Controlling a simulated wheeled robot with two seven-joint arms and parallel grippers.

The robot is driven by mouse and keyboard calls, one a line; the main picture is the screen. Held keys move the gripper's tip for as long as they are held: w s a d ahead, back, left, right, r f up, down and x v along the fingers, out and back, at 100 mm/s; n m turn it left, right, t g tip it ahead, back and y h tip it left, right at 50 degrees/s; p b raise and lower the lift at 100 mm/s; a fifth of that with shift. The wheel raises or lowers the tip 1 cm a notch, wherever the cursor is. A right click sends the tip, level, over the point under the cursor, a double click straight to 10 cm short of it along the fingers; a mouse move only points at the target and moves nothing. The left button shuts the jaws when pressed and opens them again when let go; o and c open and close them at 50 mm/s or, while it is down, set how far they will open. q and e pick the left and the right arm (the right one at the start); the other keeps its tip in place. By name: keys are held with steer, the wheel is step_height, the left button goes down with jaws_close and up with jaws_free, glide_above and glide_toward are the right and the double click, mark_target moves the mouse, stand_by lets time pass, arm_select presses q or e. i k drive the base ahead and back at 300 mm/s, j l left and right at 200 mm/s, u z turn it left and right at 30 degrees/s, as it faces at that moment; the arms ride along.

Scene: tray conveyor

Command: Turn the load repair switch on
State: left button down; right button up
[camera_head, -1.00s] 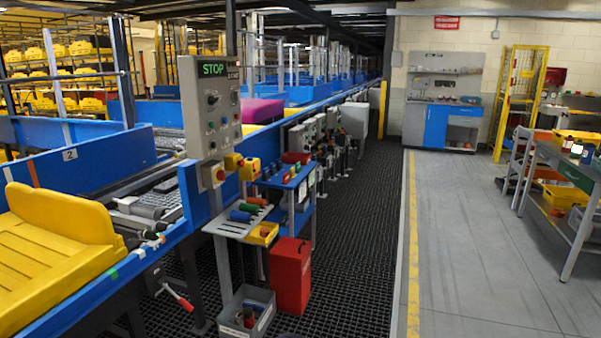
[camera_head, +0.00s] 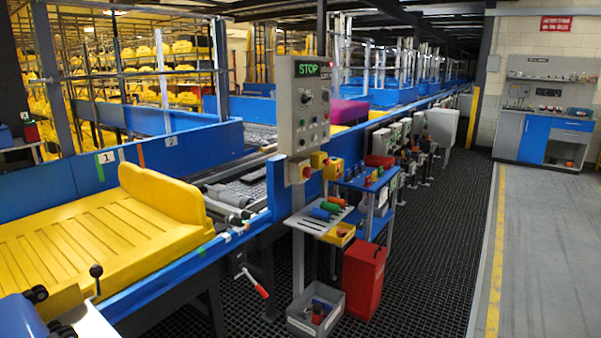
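A grey control panel (camera_head: 304,106) stands on a post beside the blue conveyor. Its display (camera_head: 312,69) reads STOP in green. Below the display are several knobs and buttons (camera_head: 306,125), too small to read their labels or settings. A grey box with a red button (camera_head: 299,171) hangs at the panel's foot, and a yellow box with a red button (camera_head: 333,169) sits to its right. I cannot tell which control is the load repair switch. Neither of my grippers shows in the view.
A yellow tray (camera_head: 95,232) lies on the conveyor (camera_head: 190,262) at left. A small shelf (camera_head: 318,221) with coloured handles, a red bin (camera_head: 363,279) and a grey crate (camera_head: 305,328) stand below the panel. A red-tipped lever (camera_head: 256,284) juts out. The grey floor (camera_head: 545,260) at right is clear.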

mark_target(307, 171)
steer(key=i+l, duration=0.15)
steer(key=i, duration=0.85)
steer(key=i+l, duration=0.1)
steer(key=i, duration=0.9)
steer(key=i+l, duration=0.15)
steer(key=i, duration=0.8)
